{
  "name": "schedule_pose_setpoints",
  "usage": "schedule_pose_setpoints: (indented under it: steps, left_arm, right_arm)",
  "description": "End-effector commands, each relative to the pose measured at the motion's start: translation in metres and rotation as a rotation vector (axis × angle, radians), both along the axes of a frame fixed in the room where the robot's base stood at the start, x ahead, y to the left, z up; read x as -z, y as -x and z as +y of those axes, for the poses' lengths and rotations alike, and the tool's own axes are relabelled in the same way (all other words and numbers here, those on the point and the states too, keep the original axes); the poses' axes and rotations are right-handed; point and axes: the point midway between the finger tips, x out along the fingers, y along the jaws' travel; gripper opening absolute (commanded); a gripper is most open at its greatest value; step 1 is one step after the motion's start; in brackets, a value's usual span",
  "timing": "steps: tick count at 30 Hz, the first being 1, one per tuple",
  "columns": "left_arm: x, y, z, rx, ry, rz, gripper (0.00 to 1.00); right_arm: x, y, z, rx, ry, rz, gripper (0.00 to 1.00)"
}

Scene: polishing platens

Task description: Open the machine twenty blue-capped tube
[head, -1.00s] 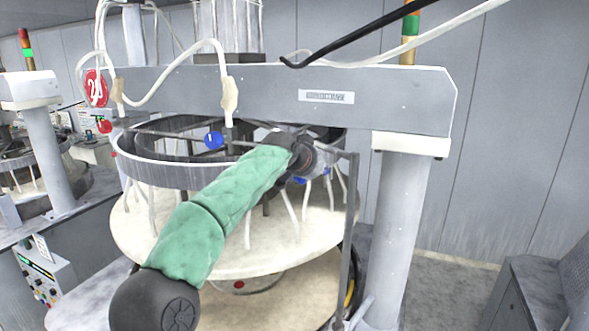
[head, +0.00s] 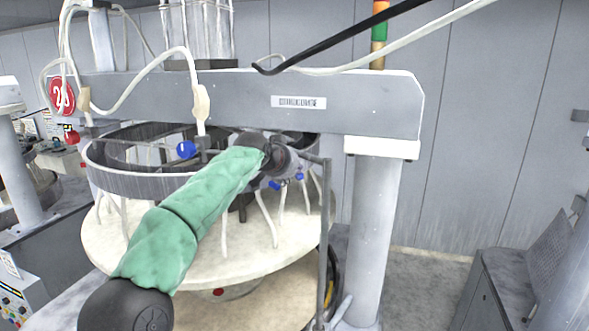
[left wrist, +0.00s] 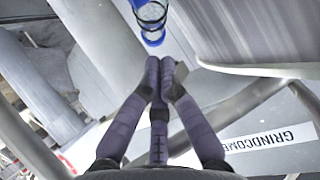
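The machine has a grey beam (head: 240,100) on a pillar, with a dark ring (head: 130,180) hanging over a pale round platen (head: 190,262). A red round sign (head: 62,97) at its left carries a number starting with 2. Blue caps show at the ring's left (head: 186,150) and beside my left gripper (head: 275,185). My left gripper (head: 292,164) is at the ring's right side, under the beam. In the left wrist view its fingertips (left wrist: 160,66) are together with nothing visible between them. A blue-rimmed part (left wrist: 152,20) lies just beyond the tips; contact is unclear. My right gripper is out of view.
A thin vertical grey bar (head: 324,240) stands close right of my left gripper. The thick pillar (head: 372,230) is further right. White hoses (head: 150,70) loop over the beam. Open floor (head: 430,285) lies right of the pillar, before a grey cabinet (head: 510,290).

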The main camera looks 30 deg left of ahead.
Motion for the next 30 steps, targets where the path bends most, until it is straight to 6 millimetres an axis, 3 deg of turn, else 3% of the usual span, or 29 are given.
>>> schedule_pose_setpoints:
  steps: [5, 18, 24, 30]
  left_arm:
    - [-0.008, 0.015, -0.001, 0.0, 0.0, -0.002, 0.0]
    - [-0.046, 0.086, -0.008, 0.0, -0.001, -0.003, 0.0]
    - [-0.053, 0.102, -0.01, 0.0, 0.0, -0.001, 0.0]
    - [-0.055, 0.105, -0.01, 0.0, 0.0, 0.0, 0.0]
  right_arm:
    - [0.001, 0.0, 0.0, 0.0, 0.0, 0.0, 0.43]
    - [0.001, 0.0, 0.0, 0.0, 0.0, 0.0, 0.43]
    - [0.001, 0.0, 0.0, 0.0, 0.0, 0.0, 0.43]
    - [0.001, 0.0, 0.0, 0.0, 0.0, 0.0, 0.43]
